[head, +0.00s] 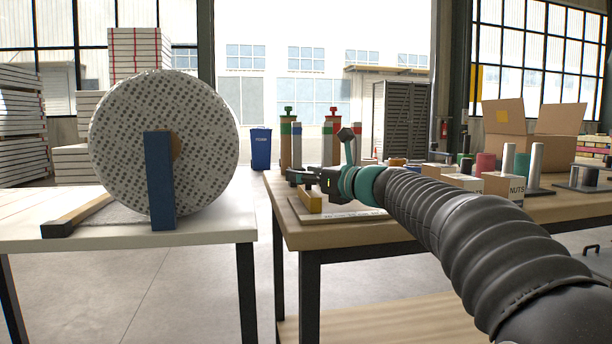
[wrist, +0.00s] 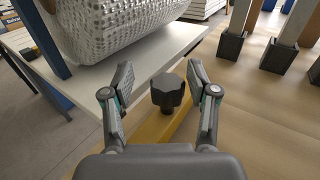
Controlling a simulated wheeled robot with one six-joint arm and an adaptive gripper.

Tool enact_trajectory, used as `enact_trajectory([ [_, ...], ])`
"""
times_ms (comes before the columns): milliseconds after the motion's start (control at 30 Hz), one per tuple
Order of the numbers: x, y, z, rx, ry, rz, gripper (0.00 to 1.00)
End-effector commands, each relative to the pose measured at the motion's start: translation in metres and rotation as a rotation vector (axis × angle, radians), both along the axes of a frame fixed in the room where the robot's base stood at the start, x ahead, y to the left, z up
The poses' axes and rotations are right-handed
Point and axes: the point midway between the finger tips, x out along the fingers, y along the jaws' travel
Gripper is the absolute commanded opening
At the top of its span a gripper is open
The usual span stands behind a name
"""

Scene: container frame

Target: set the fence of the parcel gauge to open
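The parcel gauge (head: 345,214) is a flat board with a printed strip along its front, near the left end of the wooden table. Its yellow fence (head: 312,201) shows partly below my gripper (head: 298,177); it also shows as a yellow bar in the wrist view (wrist: 150,132). A dark lobed knob (wrist: 168,92) stands on the bar. My gripper is open in the wrist view (wrist: 160,75), with one finger on each side of the knob and a gap on both sides. My gripper and arm hide part of the gauge in the head view.
A patterned roll (head: 165,140) on a blue stand (head: 160,180) sits on the white table (head: 205,229) at left, across a gap. Several coloured posts (head: 332,138) stand behind my gripper. Boxes (head: 503,190) and cylinders (head: 536,160) crowd the table's right.

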Motion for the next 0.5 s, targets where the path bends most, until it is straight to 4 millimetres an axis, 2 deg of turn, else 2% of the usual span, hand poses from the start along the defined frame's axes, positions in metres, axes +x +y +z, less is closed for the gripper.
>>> enact_trajectory([
  [267, -0.001, -0.005, 0.0, 0.0, 0.0, -0.005, 0.59],
  [500, -0.024, -0.031, 0.001, 0.0, -0.001, -0.006, 0.59],
])
